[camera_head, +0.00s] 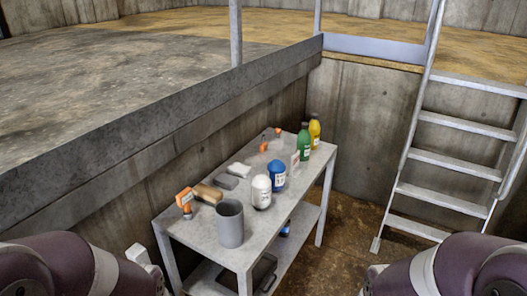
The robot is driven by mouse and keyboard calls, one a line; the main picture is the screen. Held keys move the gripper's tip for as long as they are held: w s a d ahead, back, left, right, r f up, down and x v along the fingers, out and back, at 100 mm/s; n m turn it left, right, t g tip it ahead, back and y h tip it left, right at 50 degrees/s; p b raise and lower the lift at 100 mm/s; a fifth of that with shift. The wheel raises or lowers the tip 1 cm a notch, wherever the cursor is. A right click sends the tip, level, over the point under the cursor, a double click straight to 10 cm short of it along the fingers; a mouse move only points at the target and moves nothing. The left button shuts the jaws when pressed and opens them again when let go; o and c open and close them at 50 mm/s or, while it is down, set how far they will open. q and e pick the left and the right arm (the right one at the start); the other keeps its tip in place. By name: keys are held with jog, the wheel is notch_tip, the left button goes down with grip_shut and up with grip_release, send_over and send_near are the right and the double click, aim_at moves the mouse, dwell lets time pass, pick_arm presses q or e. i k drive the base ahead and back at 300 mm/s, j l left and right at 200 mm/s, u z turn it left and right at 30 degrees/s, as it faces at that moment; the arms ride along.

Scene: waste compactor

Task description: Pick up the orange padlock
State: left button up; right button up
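A small orange item (185,199) stands at the near left end of the grey table, beside a brown block. It has an orange upper part and a greyish lower part, and may be the padlock. Two smaller orange bits, one at the back edge (278,132) and one a little nearer (263,147), also lie on the table; they are too small to identify. Parts of my two arms show at the bottom left and bottom right corners, away from the tabletop. I cannot make out either gripper's fingers in this view.
The grey table (205,258) also holds a grey cup (230,224), a brown block (207,193), a white bottle (261,192), a blue bottle (277,176), a green bottle (304,142) and a yellow bottle (314,130). A concrete wall stands behind; a metal ladder (455,162) is at right.

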aim_at(262, 148)
jog(key=i+z, duration=0.1)
jog(key=z, duration=3.5)
jog(key=u, duration=3.6)
jog(key=i+u, duration=0.1)
jog(key=u, duration=0.75)
jog(key=i+l+u, duration=0.2)
jog(key=l+u, duration=0.2)
jog(key=l, duration=0.3)
jog(key=l+u, duration=0.4)
jog(key=l, duration=0.35)
jog(key=l+u, duration=0.4)
jog(key=l, duration=1.05)
jog(key=i+l, duration=0.15)
jog(key=l, duration=1.2)
jog(key=i+u, duration=0.05)
jog(key=i, duration=0.05)
